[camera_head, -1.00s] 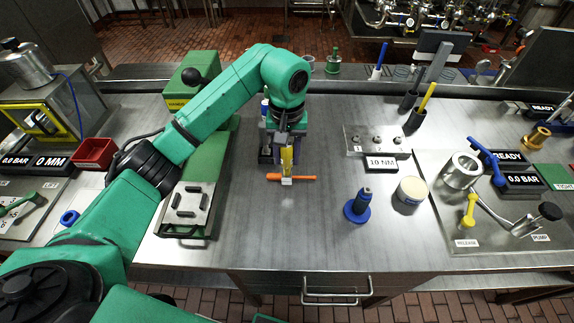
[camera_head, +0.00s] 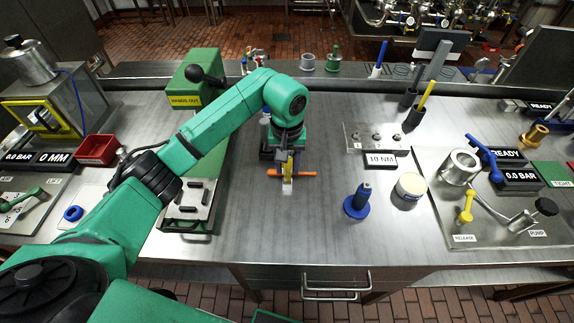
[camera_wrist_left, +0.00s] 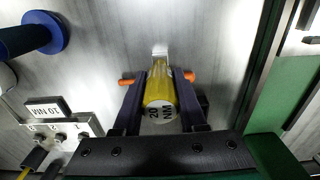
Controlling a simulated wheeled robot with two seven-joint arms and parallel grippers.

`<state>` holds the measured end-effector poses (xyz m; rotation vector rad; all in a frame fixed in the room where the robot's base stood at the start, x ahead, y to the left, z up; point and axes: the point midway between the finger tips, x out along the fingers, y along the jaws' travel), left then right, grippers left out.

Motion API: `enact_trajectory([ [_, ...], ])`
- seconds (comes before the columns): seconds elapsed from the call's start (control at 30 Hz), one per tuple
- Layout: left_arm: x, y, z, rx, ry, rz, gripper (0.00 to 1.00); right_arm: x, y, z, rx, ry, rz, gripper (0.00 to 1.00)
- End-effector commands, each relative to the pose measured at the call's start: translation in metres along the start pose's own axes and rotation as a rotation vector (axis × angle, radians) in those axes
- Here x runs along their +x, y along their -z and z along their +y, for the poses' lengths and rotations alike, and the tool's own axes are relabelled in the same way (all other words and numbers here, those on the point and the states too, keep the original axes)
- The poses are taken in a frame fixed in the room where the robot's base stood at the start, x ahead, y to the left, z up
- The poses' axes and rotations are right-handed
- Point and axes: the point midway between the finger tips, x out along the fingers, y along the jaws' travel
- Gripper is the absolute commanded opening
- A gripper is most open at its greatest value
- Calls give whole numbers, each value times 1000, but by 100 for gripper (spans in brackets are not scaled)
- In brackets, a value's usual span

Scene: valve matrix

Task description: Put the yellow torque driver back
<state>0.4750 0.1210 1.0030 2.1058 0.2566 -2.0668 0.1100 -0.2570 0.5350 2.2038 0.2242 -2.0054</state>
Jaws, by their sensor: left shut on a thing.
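The yellow torque driver (camera_head: 290,161) is held in my left gripper (camera_head: 288,160) over the bench, left of its middle. In the left wrist view the driver (camera_wrist_left: 160,90) lies between the two dark fingers of the gripper (camera_wrist_left: 162,100), its label "20 NM" facing the camera. An orange crossbar (camera_head: 306,173) sticks out on both sides, and a pale tip shows beyond it. I cannot tell whether the tip touches the bench. A plate with numbered spots (camera_head: 365,134) and a "10 NM" display (camera_head: 381,160) stands to the right. My right gripper is out of view.
Black holders (camera_head: 414,119) with upright rods are behind. A green fixture (camera_head: 187,207) is left of the gripper. A pump panel (camera_head: 453,230) is at right.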

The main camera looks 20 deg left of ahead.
Motion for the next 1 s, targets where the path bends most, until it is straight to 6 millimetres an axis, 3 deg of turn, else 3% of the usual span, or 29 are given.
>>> enact_trajectory([
  [0.03, 8, -4, -2, 1, 12, -14, 0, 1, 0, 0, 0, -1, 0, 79],
  [0.07, 9, -4, -2, 1, 13, -16, 52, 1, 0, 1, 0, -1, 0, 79],
  [0.1, 8, -4, -2, 1, 12, -15, 67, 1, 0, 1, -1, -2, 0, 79],
  [0.13, 8, -4, -2, 0, 11, -14, 71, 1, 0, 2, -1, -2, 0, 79],
  [0.43, 4, -2, -1, 0, 8, -10, 71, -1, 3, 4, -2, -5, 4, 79],
  [0.6, -17, -2, -1, -1, 6, -11, 71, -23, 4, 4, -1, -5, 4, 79],
  [0.63, -14, -1, -1, -1, 6, -4, 71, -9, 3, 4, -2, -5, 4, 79],
  [0.9, -78, 0, 0, -1, 5, -1, 71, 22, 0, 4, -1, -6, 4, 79],
  [1.0, -105, 1, -1, -2, 8, -1, 71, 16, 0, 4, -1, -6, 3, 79],
])
